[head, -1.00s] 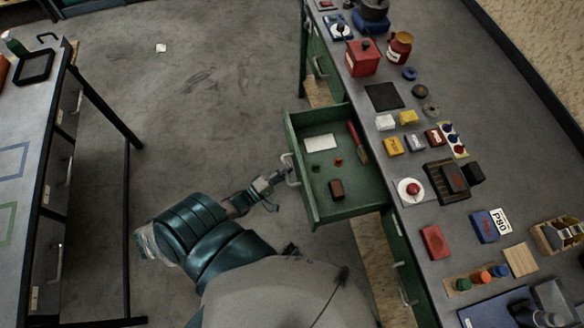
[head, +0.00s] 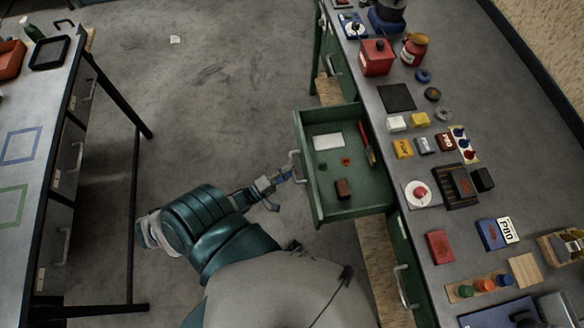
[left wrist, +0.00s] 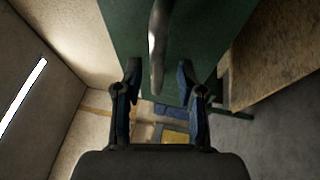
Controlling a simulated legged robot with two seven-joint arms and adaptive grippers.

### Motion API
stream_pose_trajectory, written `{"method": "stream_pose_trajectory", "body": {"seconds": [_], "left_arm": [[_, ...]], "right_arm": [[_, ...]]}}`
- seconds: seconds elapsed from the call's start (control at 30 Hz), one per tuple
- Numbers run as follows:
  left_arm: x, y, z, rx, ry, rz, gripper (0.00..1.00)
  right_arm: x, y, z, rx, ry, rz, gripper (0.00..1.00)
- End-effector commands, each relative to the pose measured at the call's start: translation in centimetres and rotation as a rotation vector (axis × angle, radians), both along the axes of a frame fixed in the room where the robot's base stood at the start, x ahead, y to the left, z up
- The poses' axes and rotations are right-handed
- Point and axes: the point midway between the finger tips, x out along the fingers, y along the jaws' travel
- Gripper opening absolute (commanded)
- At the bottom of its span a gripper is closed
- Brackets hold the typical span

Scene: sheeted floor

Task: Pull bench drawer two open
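The green bench drawer (head: 330,216) is pulled out from the bench on the right, its open top showing. Its pale bar handle (head: 292,166) is on its left-facing front. My left gripper (head: 279,185) is at the handle. In the left wrist view, my left gripper's fingers (left wrist: 158,72) stand apart, with the grey handle (left wrist: 157,45) between their tips and a gap on each side. The green drawer front (left wrist: 205,25) is beyond it. Whether either finger touches the handle cannot be told. My right gripper is not seen.
The drawer holds a white card (head: 328,142), a red-handled tool (head: 366,143) and a brown block (head: 343,188). The bench top (head: 385,122) carries many small items. Another table (head: 50,105) stands at the left. The floor (head: 225,100) between is mostly clear.

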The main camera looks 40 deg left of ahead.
Motion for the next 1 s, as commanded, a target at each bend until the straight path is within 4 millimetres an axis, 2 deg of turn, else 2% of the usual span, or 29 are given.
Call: {"method": "stream_pose_trajectory", "body": {"seconds": [0.2,0.43,0.6,1.0], "left_arm": [[-4.8,1.3,-1.1,0.001,0.008,-0.001,0.39],[-8.6,2.3,-1.9,0.0,0.007,0.0,0.39],[-9.6,2.5,-2.0,-0.001,0.004,-0.001,0.39],[-9.7,2.5,-2.0,-0.001,0.004,-0.001,0.39]], "right_arm": [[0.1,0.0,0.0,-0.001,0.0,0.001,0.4],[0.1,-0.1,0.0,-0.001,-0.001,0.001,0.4],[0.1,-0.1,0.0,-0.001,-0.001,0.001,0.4],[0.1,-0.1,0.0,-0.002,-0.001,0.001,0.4]]}}
